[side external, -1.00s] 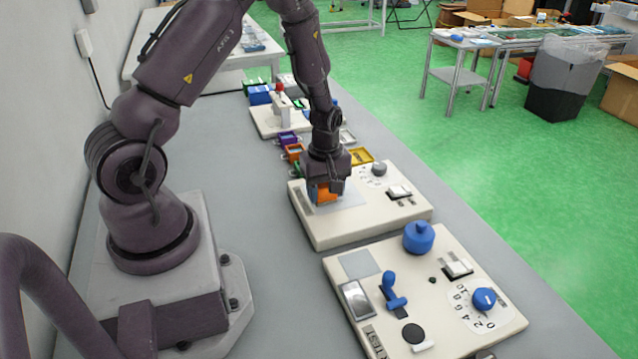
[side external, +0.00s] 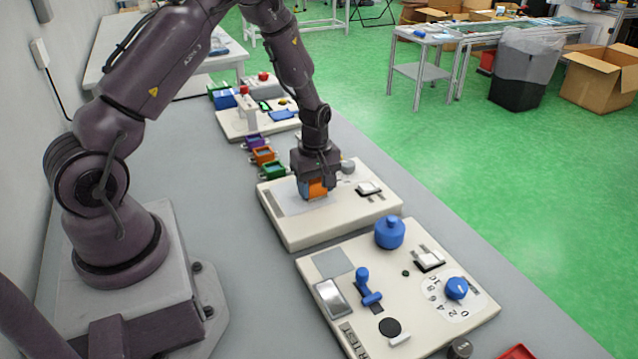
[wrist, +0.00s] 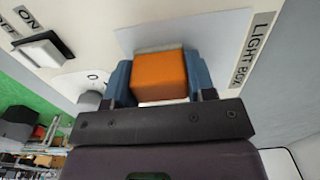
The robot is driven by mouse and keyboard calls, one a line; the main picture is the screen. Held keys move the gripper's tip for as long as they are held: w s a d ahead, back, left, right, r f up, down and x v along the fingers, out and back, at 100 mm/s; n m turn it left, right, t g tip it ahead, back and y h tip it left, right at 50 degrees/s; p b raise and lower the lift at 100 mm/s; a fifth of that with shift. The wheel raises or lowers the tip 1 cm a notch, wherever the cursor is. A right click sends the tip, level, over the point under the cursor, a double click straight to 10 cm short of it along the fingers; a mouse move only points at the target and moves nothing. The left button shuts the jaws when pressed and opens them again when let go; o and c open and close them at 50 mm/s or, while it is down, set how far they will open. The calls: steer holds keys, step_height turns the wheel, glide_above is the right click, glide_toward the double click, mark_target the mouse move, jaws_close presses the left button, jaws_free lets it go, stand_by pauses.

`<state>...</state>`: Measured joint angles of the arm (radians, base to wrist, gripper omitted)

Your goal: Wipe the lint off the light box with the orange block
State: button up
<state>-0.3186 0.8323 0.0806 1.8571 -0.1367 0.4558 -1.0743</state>
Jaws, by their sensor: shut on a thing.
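My gripper (side external: 314,186) is shut on the orange block (side external: 318,188) and holds it low at the light box's pale pane (side external: 287,203). In the wrist view the block (wrist: 160,76) sits between two blue fingers, over the pane (wrist: 215,38) beside the "LIGHT BOX" label (wrist: 254,48). The block looks to be on or just above the pane; I cannot tell which. The pane is part of a cream panel (side external: 300,236). I make out no lint; the area under the block is hidden.
The same panel carries a rocker switch (side external: 369,188) and a grey knob (side external: 348,165) close to my gripper. A nearer panel (side external: 440,318) has a blue knob (side external: 389,233) and a blue lever (side external: 366,287). Small coloured boxes (side external: 263,155) stand behind.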

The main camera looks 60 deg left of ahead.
mark_target(289, 205)
steer(key=shift+s, duration=3.15)
step_height(289, 205, up, 8)
steer(key=shift+r, duration=0.15)
